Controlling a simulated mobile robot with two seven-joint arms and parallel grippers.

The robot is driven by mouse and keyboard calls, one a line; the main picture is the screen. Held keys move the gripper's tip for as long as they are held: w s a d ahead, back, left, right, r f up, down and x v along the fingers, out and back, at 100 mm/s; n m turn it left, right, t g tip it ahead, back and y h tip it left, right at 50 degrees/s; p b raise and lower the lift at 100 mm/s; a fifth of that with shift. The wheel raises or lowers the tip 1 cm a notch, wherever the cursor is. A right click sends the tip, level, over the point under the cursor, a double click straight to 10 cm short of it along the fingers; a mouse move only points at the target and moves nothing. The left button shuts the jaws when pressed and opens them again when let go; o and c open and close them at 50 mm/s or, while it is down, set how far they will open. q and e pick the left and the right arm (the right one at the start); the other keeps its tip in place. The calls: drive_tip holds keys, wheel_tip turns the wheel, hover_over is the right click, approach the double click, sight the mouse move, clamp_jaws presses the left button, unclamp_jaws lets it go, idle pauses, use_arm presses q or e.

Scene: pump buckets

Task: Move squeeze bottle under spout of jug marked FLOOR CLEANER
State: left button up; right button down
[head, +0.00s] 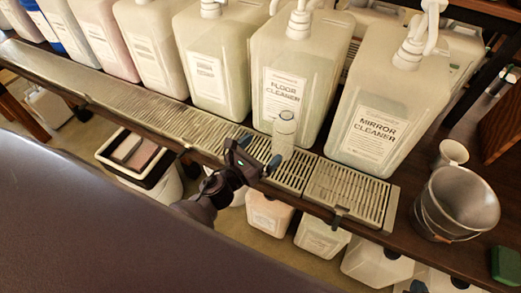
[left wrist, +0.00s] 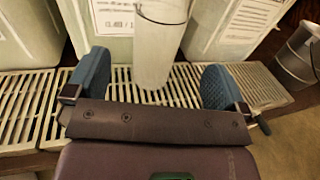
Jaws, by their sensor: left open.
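The squeeze bottle (head: 284,131) is pale and cylindrical. It stands upright on the slotted drip tray (head: 180,118), in front of the jug marked FLOOR CLEANER (head: 315,80). That jug's white pump (head: 299,22) rises at the top edge, and its outlet is hard to make out. My left gripper (head: 260,150) is open and low over the tray, close to the bottle on its near side. In the left wrist view the bottle (left wrist: 160,45) appears between the two blue finger pads, with gaps on both sides; its top is cut off. My right gripper is not in view.
The MIRROR CLEANER jug (head: 375,105) stands to the right, and several similar jugs line the left. A metal bucket (head: 457,204) and a small cup (head: 451,154) are at the right. More containers sit below the shelf. Bare slats lie right of the bottle.

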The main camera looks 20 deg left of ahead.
sight(285, 129)
use_arm(q)
drive_tip(key=shift+w, duration=0.1)
drive_tip(key=x, duration=1)
drive_tip(key=shift+w+d+p, duration=0.1)
drive_tip(key=shift+w+p, duration=0.2)
drive_tip(key=shift+p, duration=0.1)
use_arm(e)
drive_tip(key=shift+r, duration=0.45)
use_arm(q)
drive_tip(key=shift+c, duration=0.2)
